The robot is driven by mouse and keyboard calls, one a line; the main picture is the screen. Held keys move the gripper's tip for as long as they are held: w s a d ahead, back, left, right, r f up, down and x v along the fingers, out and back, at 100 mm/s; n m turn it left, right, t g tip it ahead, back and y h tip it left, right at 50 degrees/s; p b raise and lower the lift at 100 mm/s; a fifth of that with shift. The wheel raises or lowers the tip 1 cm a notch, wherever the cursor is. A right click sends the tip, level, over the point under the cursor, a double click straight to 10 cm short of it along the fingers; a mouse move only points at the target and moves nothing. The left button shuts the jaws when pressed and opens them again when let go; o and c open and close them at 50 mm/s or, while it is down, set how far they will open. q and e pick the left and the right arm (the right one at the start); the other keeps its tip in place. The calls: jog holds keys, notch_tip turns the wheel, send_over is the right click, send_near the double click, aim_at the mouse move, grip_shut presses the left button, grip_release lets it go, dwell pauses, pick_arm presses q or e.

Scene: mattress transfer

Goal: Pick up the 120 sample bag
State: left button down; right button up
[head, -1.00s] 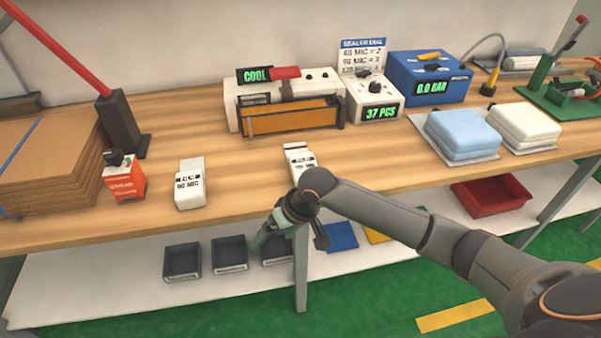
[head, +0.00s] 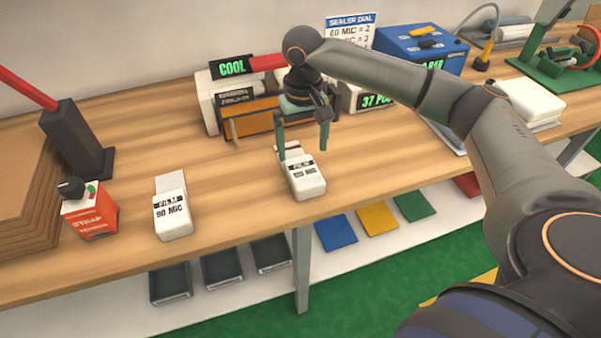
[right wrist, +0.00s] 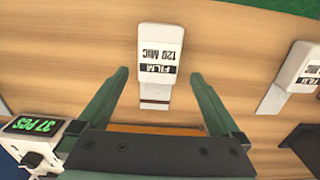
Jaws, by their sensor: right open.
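The 120 sample bag (head: 305,182) is a small white pack with a black-and-white label, lying on the wooden bench. In the right wrist view the bag (right wrist: 160,50) shows upside down, reading FILM 120 MIC. My right gripper (head: 302,150) is open above the bench at the bag's far end. In the right wrist view the green fingers (right wrist: 158,72) stand apart on either side of the bag's narrow end, touching nothing that I can see. A similar bag marked 90 MIC (head: 172,213) lies to the left; it also shows in the right wrist view (right wrist: 298,68). My left gripper is not in view.
The sealer (head: 235,110) with its COOL display stands just behind the gripper. A counter box reading 37 PCS (head: 376,101) and a blue vacuum unit (head: 425,55) stand behind my right arm. A red strap box (head: 90,212) is at left. The bench between the bags is clear.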

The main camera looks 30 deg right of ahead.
aim_at(303, 169)
notch_tip(303, 169, down, 9)
jog(key=shift+d+r+b, duration=0.1)
jog(key=shift+b, duration=0.3)
jog(key=shift+c, duration=0.4)
jog(key=c, duration=1.1)
jog(key=shift+c, duration=0.2)
